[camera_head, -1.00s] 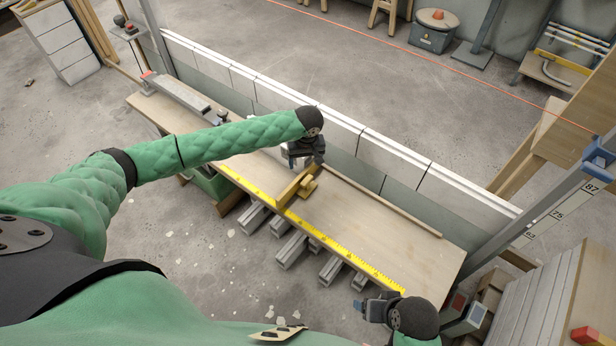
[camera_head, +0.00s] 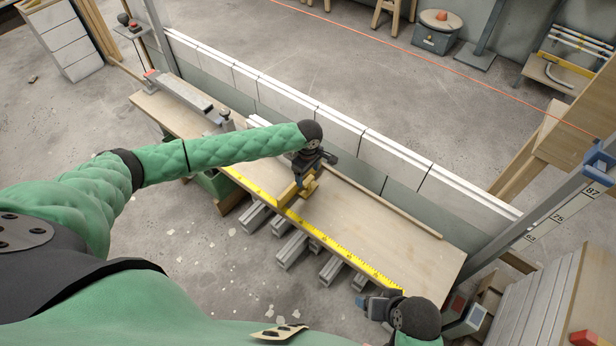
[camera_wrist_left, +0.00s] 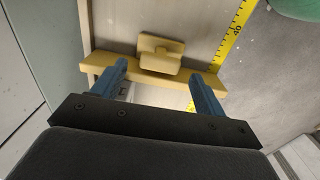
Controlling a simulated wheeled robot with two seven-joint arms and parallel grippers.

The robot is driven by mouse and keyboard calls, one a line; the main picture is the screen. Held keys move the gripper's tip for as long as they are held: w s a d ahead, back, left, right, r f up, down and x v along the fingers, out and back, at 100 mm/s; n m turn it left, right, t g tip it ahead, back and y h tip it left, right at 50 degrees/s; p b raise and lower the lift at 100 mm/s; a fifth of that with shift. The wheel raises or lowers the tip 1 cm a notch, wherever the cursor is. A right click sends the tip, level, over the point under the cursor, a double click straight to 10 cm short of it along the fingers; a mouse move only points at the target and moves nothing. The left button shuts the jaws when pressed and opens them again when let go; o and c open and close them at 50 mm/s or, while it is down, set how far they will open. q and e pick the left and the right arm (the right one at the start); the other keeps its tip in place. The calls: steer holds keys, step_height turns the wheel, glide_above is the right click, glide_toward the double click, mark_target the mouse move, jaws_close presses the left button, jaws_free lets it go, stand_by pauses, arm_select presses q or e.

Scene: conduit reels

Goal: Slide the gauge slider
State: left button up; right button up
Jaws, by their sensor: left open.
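The gauge slider (camera_head: 288,196) is a yellow crossbar with a raised block-like knob, lying across the bench at the yellow ruler (camera_head: 345,256). In the left wrist view the slider (camera_wrist_left: 160,54) shows its knob ahead of my fingers. My left gripper (camera_head: 310,175) is over the slider's far part, partly hiding it. In the left wrist view this gripper (camera_wrist_left: 159,71) is open, with one blue finger on each side of the knob and a gap to each side. The fingertips overlap the crossbar in the picture; contact cannot be told. My right gripper (camera_head: 374,307) is near the bench's front right end, away from the slider.
The wooden bench (camera_head: 400,235) is clear to the right of the slider. A low white wall (camera_head: 390,150) runs behind it. Grey metal profiles (camera_head: 292,250) stick out below its front edge. A post (camera_head: 545,200) stands at the right end.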

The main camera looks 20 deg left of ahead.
arm_select(q)
steer(key=shift+f, duration=1.25)
steer(key=shift+c, duration=0.4)
steer(key=c, duration=1.3)
